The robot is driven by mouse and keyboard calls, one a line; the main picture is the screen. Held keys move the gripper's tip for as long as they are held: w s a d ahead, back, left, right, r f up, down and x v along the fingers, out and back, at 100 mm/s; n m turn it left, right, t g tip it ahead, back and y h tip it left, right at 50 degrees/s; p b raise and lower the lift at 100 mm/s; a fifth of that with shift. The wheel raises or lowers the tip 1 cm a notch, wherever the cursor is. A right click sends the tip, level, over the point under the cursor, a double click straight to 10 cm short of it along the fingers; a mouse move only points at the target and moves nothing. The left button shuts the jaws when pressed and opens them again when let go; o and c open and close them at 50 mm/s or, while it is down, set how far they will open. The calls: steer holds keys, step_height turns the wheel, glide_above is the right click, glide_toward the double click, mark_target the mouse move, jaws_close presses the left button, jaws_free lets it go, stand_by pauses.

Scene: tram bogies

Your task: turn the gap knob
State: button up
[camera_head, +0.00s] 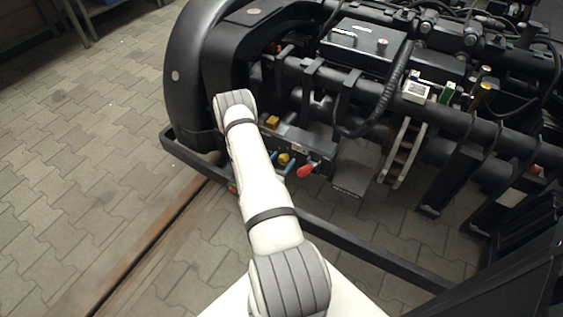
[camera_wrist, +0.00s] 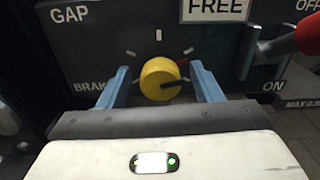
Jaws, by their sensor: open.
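The yellow gap knob (camera_wrist: 159,79) sits on a dark panel (camera_wrist: 105,45) under the word GAP, in the middle of the wrist view. A dark line on its face runs from the centre toward the right. Pale tick marks arc above it, with a red mark at its upper right. My gripper (camera_wrist: 159,70) is open, one blue-grey finger on each side of the knob. A gap shows at the left finger; contact at the right finger is unclear. In the head view the knob (camera_head: 284,158) is small, between the blue fingers.
A red-tipped lever (camera_wrist: 308,35) stands just right of the right finger, near the ON and OFF labels; it also shows in the head view (camera_head: 307,170). A FREE plate (camera_wrist: 215,9) is above. A dark frame rail (camera_head: 350,248) runs below the panel. Open paving lies left.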

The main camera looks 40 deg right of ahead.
steer(key=shift+c, duration=0.3)
steer(key=c, duration=0.9)
steer(key=shift+n, duration=1.6)
steer(key=o, duration=1)
steer(key=shift+c, duration=0.2)
steer(key=p+v, duration=0.2)
steer(key=v, duration=0.5)
steer(key=shift+s+a, duration=0.1)
steer(key=shift+a, duration=0.3)
